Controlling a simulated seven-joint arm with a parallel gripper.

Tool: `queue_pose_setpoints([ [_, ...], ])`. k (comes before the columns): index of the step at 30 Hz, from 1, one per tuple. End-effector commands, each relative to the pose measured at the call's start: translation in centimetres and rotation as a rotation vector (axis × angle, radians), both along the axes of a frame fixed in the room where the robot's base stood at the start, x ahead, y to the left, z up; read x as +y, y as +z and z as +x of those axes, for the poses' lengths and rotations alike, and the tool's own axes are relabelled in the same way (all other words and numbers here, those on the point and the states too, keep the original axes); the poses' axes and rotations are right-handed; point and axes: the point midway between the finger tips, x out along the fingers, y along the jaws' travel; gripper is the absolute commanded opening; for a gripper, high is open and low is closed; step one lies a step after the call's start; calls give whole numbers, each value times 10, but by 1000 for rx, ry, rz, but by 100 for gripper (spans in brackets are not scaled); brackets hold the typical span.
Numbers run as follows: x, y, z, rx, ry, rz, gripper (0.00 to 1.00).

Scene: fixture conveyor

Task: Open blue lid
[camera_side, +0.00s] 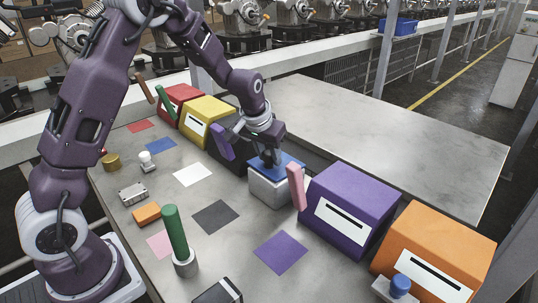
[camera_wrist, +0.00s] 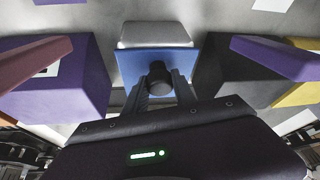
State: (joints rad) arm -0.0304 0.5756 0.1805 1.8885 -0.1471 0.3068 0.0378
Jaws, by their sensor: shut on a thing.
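The blue lid (camera_side: 290,165) is over the white box (camera_side: 272,192) near the middle of the table. In the wrist view the lid (camera_wrist: 195,65) shows in front of the pale box (camera_wrist: 155,35). I cannot tell whether the lid rests on the box or is slightly raised. My gripper (camera_side: 268,160) points down above the lid. In the wrist view my gripper (camera_wrist: 160,85) has its fingers shut on the lid's round black knob (camera_wrist: 158,76), one on each side.
A purple box (camera_side: 365,197) with a pink flap (camera_side: 297,187) stands close on the right, and an orange box (camera_side: 445,240) beyond it. A black box (camera_side: 226,155), yellow box (camera_side: 207,110) and red box (camera_side: 173,98) stand to the left. A green cylinder (camera_side: 174,230) stands in front.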

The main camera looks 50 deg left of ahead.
Motion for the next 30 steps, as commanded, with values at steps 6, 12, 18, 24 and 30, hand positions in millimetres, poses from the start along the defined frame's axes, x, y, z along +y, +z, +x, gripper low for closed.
queue_pose_setpoints([
  [6, -1, 8, 6, 80, -2, 1, 0],
  [12, 0, 20, 16, 222, -1, 3, 0],
  [18, 0, 29, 25, 349, -1, 2, 0],
  [24, 1, 34, 31, 437, 0, 3, 0],
  [30, 1, 37, 35, 494, 0, 2, 0],
])
